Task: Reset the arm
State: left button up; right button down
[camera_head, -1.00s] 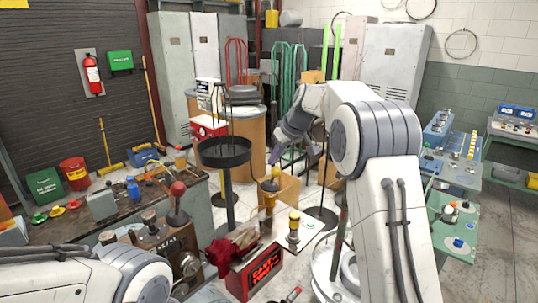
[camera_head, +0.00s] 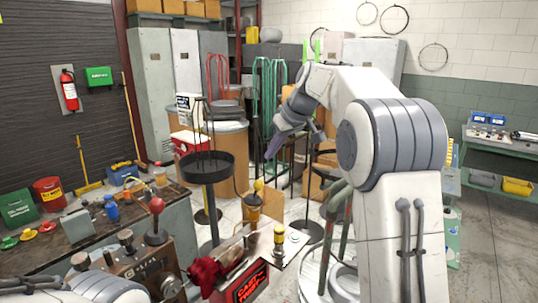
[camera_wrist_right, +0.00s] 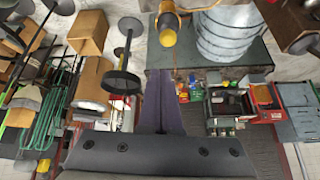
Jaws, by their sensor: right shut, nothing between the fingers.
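My right arm (camera_head: 395,130) reaches up and bends over to the left at the upper middle of the head view. My right gripper (camera_head: 270,154) hangs at its end, pointing down and left, with nothing held. In the right wrist view its dark purple fingers (camera_wrist_right: 161,80) lie together, shut and empty, clear of the objects behind them. My left arm (camera_head: 95,290) shows only as a white link at the bottom left corner, and its gripper is out of view.
A round black tray on a stand (camera_head: 207,168) stands left of my right gripper. A machine with a red knob (camera_head: 156,205) and a red-sided box (camera_head: 250,287) are below. A dark workbench (camera_head: 100,232) lies left. Open floor (camera_head: 497,235) shows at right.

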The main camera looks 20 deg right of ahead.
jog(key=shift+a, duration=0.1)
jog(key=s+a+f+n+g, duration=0.15)
jog(key=s+a+f, duration=0.25)
jog(key=s+a, duration=0.45)
jog(key=s+a+f+g, duration=0.2)
jog(key=s+a+f, duration=0.2)
jog(key=s+a, duration=0.5)
jog(key=s+f+g+h, duration=0.1)
jog(key=s+f, duration=0.4)
jog(key=s, duration=0.6)
jog(key=s+a+f+n+g, duration=0.1)
jog(key=s+f, duration=0.5)
jog(key=s, duration=0.5)
jog(key=shift+s+a+h, duration=0.25)
jog(key=shift+s+h, duration=0.05)
jog(key=shift+h, duration=0.1)
jog(key=shift+n+g, duration=0.25)
